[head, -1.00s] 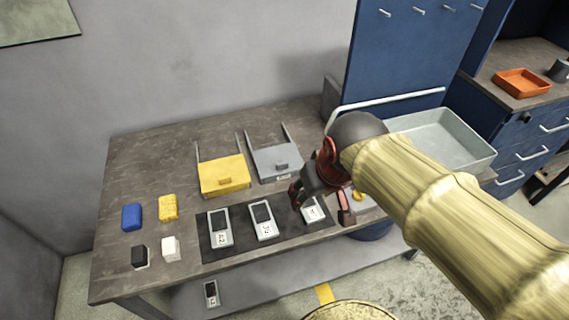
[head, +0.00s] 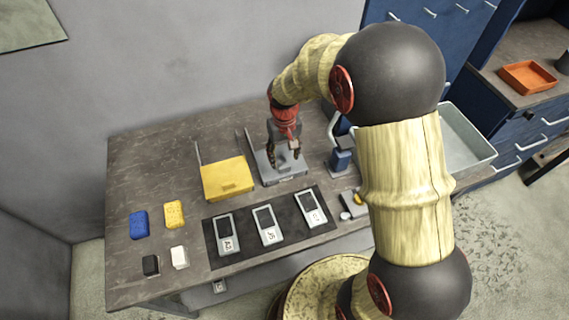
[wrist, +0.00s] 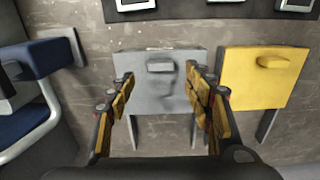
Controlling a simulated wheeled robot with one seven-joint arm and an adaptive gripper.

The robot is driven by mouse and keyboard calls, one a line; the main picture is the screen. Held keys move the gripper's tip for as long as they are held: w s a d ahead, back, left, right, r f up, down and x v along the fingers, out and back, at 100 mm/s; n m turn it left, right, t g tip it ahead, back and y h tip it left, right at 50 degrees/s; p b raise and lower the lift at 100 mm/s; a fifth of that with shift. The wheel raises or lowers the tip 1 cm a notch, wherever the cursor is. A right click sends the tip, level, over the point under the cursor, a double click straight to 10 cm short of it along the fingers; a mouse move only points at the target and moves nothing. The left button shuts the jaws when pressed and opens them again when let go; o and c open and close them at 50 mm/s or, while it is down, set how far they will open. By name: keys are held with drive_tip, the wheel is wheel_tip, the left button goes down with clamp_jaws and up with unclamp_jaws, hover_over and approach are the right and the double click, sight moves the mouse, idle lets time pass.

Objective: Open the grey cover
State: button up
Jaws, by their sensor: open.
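The grey cover (head: 270,174) lies flat on the workbench, to the right of the yellow cover (head: 227,180). In the wrist view the grey cover (wrist: 158,98) shows a small raised grey handle (wrist: 160,66) near its upper edge. My gripper (head: 284,158) is over the grey cover, pointing down. In the wrist view my gripper (wrist: 158,78) is open, its two fingers on either side of the handle with nothing between them. I cannot tell how high the fingertips are above the cover.
A dark mat (head: 243,245) with three grey handheld devices lies in front of the covers. A blue upright device (head: 341,148) stands right of the grey cover. Blue and yellow blocks (head: 173,214) lie at left. A pale tray (head: 465,135) is at right.

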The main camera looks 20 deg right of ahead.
sight(284, 166)
wheel_tip(284, 166, down, 5)
drive_tip(key=shift+f+b, duration=0.1)
drive_tip(key=shift+b, duration=0.3)
drive_tip(key=c, duration=0.3)
clamp_jaws()
idle(0.3)
